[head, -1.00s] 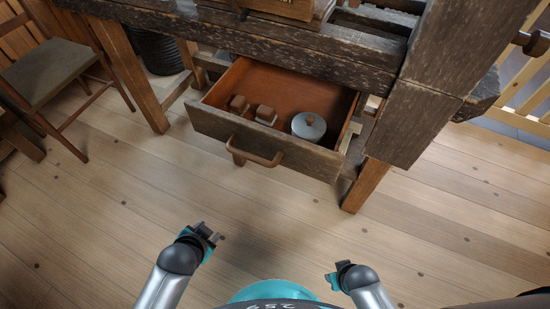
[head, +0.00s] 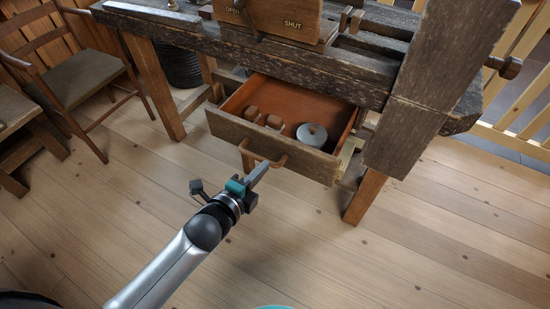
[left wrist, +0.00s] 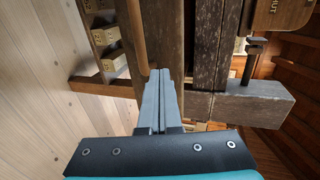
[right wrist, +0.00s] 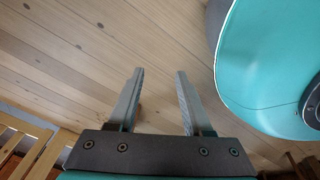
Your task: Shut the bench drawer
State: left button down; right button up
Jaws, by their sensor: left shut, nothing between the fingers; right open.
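The bench drawer (head: 225,125) stands pulled out below the workbench, its inside showing. Its dark wooden front carries a brown bar handle (head: 280,162). Inside lie two small brown-topped pieces (head: 252,113) and a pale round lidded thing (head: 312,134). My left gripper (head: 263,167) is at the drawer front by the handle, fingers shut and empty. I cannot tell whether the tips touch. In the left wrist view its closed fingers (left wrist: 160,75) point at dark wooden boards. My right gripper (right wrist: 160,74) is open and empty over bare floor in the right wrist view; the head view does not show it.
The workbench (head: 340,75) spans the top, with a wooden box (head: 283,20) marked OPEN and SHUT on it. A bench leg (head: 364,196) stands right of the drawer. A chair (head: 60,75) stands at left. The plank floor (head: 420,240) in front is clear.

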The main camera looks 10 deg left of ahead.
aim_at(280, 151)
pick_arm(q)
jog(key=shift+b+x, duration=1.1)
jog(key=shift+x, duration=2.2)
pick_arm(e)
jog(key=shift+w+a+r, duration=0.2)
jog(key=shift+w+a, duration=0.35)
jog(key=shift+w, duration=0.2)
jog(key=shift+w+a+r, duration=0.15)
jog(key=shift+w+a, duration=0.4)
jog(key=shift+w, duration=0.25)
jog(key=shift+w+a+r, duration=0.2)
jog(key=shift+w+a, duration=0.35)
jog(key=shift+w, duration=0.2)
pick_arm(q)
jog(key=shift+f, duration=0.1)
